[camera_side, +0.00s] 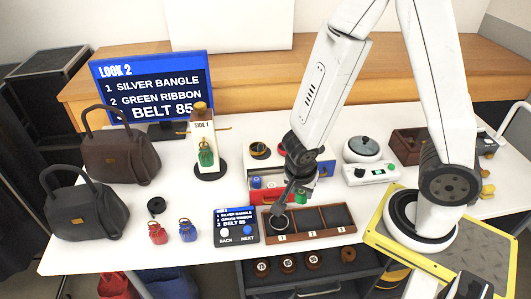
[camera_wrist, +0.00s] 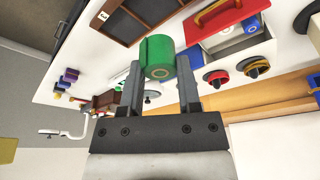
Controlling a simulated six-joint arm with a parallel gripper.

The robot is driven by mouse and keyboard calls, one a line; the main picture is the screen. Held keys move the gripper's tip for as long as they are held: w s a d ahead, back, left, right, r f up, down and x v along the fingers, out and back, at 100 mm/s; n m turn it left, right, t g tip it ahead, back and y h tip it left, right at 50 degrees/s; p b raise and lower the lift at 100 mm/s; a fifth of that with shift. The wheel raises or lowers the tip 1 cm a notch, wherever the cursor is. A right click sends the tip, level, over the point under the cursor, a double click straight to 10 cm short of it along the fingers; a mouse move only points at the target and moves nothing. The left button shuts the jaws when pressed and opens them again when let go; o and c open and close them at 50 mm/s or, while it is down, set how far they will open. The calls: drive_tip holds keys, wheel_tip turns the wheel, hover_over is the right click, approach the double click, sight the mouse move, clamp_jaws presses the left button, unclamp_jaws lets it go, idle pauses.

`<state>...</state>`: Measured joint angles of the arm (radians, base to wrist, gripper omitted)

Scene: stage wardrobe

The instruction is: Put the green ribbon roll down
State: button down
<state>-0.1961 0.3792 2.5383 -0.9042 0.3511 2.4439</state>
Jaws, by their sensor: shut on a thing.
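In the side view my gripper (camera_side: 281,207) points down at the left end of the wooden tray (camera_side: 310,237), over or just behind the compartment numbered 1. The other two compartments look empty. I cannot tell whether the roll touches anything.
An open red drawer unit (camera_side: 265,197) with ribbon rolls stands just behind the tray. A small screen with buttons (camera_side: 236,226) is left of the tray. A mannequin stand (camera_side: 210,170), small bags and two handbags (camera_side: 121,145) are further left. A lookup screen (camera_side: 150,87) lists the green ribbon second.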

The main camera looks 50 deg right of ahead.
drive_tip(key=shift+r, duration=0.8)
drive_tip(key=w+d+n+t+y, duration=0.3)
drive_tip(key=w+n, duration=0.2)
drive_tip(key=n, duration=1.1)
drive_tip(key=s+d+n+g+y, duration=0.3)
drive_tip(key=s+d+n, duration=0.15)
drive_tip(key=n, duration=1.15)
wheel_tip(320, 180, down, 9)
drive_tip(key=shift+s+a+f, duration=0.2)
drive_tip(key=shift+s+a, duration=0.2)
drive_tip(key=shift+f, duration=2.2)
